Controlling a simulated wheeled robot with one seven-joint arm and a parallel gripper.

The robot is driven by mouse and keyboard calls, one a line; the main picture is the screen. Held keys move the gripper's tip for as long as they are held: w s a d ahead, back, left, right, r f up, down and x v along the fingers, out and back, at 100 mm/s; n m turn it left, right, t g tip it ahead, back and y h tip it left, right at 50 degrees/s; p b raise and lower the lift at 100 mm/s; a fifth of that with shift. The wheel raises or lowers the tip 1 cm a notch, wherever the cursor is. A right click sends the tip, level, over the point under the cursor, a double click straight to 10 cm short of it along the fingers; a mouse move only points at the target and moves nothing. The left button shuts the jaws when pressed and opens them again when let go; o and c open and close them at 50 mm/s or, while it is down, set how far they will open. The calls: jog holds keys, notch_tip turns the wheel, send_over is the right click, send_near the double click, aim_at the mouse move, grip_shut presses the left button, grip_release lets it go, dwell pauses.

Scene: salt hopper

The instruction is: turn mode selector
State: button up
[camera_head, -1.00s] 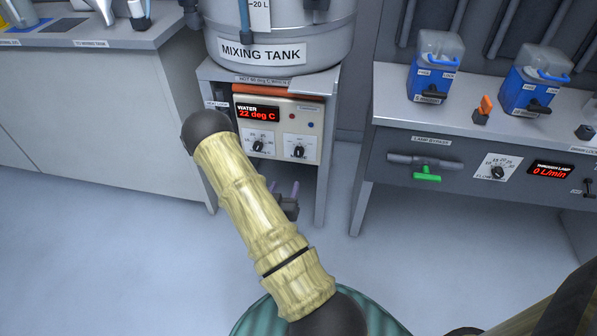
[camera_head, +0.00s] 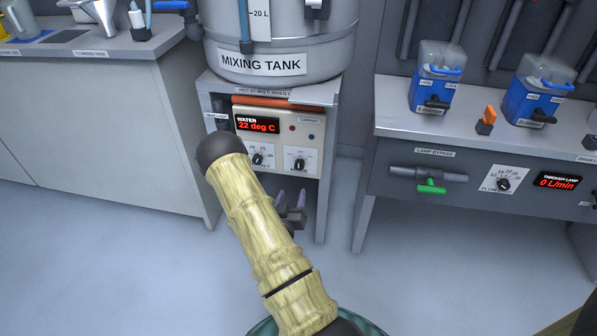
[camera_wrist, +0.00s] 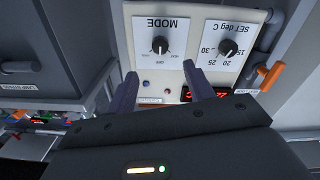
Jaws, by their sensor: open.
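The mode selector (camera_head: 299,164) is a black knob on a white plate, the right one of two dials on the control panel under the mixing tank. In the wrist view, the mode selector (camera_wrist: 159,45) appears upside down, with its pointer at a position I cannot read. My gripper (camera_head: 290,197) is below the panel in the head view, with its two purple fingers pointing up. In the wrist view my gripper (camera_wrist: 160,69) is open and empty, its fingers apart on either side of the mode plate's lower part. I see no contact with the knob.
The temperature knob (camera_head: 257,158) sits beside the selector on the panel (camera_head: 317,130). A display (camera_head: 257,124) reads 22 deg C. The stand's legs and shelf surround the panel. An orange handle (camera_wrist: 271,76) shows at right in the wrist view. Open floor lies in front.

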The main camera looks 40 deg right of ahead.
aim_at(300, 169)
jog(key=b+x, duration=0.2)
jog(key=x, duration=1)
jog(key=shift+w+d+b, duration=0.1)
jog(key=shift+w+b, duration=0.15)
jog(key=shift+b, duration=0.05)
jog(key=shift+s, duration=0.1)
jog(key=shift+c, duration=0.2)
jog(key=shift+d, duration=0.1)
jog(key=c, duration=0.9)
